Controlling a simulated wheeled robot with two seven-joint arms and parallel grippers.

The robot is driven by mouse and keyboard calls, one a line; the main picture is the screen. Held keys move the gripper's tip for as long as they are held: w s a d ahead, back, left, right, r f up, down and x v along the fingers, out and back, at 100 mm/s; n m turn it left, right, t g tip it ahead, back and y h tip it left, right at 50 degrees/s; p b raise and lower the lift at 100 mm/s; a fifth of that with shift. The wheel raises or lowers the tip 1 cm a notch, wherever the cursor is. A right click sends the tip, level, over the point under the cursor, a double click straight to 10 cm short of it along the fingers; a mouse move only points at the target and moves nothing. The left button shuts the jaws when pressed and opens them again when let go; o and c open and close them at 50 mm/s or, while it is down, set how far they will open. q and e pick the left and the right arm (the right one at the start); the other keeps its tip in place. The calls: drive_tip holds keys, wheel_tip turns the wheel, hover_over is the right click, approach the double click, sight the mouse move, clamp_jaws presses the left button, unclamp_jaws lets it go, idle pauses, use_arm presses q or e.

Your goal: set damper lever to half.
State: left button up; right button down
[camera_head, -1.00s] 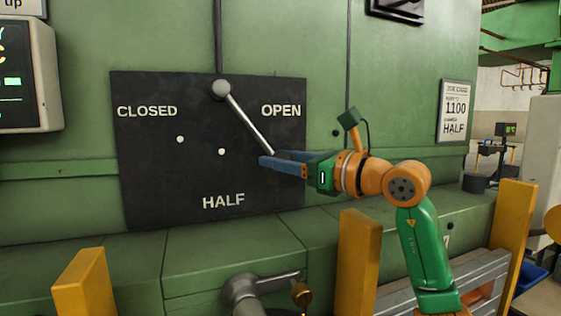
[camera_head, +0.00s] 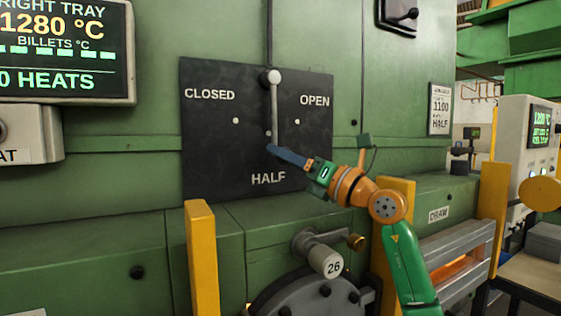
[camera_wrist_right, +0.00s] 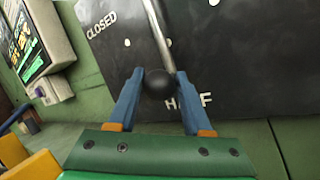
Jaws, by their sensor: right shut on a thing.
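The damper lever (camera_head: 274,105) is a grey rod hanging from a round pivot on a black plate (camera_head: 205,165) marked CLOSED, OPEN and HALF. It points almost straight down toward the HALF label (camera_head: 268,179). My right gripper (camera_head: 271,149) is at the lever's lower end. In the right wrist view the lever's dark ball knob (camera_wrist_right: 160,83) sits between the two blue fingers of the right gripper (camera_wrist_right: 158,88), which is shut on it. My left gripper is out of view.
Yellow posts (camera_head: 203,260) stand in front of the green furnace wall. A pipe fitting tagged 26 (camera_head: 325,262) sticks out below the plate. A notice (camera_head: 440,110) at the right reads 1100 and HALF. A display (camera_head: 65,50) is at upper left.

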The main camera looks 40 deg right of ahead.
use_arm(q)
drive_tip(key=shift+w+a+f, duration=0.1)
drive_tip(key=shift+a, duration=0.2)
use_arm(e)
drive_tip(key=shift+a+r, duration=0.15)
drive_tip(key=shift+a, duration=0.05)
drive_tip(key=c, duration=0.7)
unclamp_jaws()
drive_tip(key=o, duration=0.3)
drive_tip(key=shift+w, duration=0.15)
